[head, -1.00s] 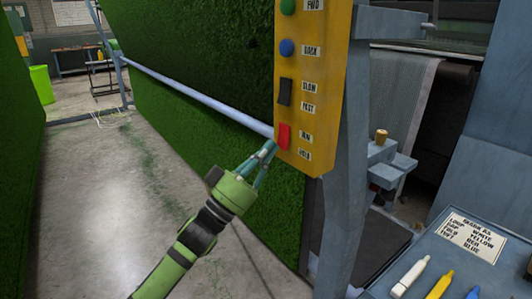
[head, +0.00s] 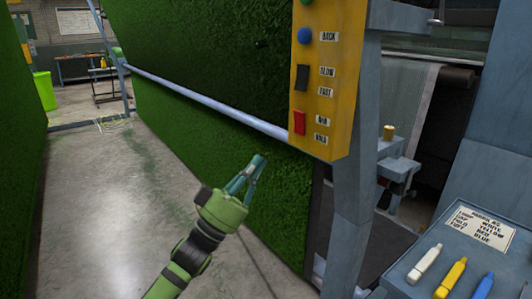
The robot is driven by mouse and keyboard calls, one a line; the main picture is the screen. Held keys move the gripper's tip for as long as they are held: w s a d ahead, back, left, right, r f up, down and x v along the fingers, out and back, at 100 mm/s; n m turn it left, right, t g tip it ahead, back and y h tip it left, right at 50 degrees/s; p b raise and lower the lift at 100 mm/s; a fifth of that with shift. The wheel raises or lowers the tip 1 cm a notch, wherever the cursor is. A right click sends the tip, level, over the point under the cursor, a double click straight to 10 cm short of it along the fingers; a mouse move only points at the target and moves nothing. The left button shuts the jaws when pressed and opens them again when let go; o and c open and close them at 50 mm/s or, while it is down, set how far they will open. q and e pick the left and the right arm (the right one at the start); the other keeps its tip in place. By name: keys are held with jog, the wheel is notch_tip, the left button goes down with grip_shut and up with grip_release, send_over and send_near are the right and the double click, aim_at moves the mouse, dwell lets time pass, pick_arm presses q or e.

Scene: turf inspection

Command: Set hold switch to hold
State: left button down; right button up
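The yellow control panel (head: 325,75) hangs at the upper middle of the head view. The hold switch (head: 299,122) is a red rocker low on it, with a run label (head: 323,118) beside its upper part and a hold label (head: 321,138) beside its lower end. I cannot tell which way the rocker is tipped. My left gripper (head: 260,160) is below and left of the switch, apart from it. Its teal fingers come together at the tips, with nothing between them. My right gripper is out of view.
A black slow/fast rocker (head: 302,77) and a blue button (head: 304,36) sit above the red one. A pale bar (head: 205,100) runs along the green turf (head: 200,50) to the panel. A grey shelf (head: 435,275) with markers is lower right.

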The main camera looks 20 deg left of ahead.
pick_arm(q)
jog(key=f, duration=0.1)
jog(key=s+f, duration=0.1)
jog(key=f, duration=0.1)
jog(key=a+f+b, duration=0.1)
jog(key=shift+s+f, duration=0.15)
jog(key=shift+f, duration=0.05)
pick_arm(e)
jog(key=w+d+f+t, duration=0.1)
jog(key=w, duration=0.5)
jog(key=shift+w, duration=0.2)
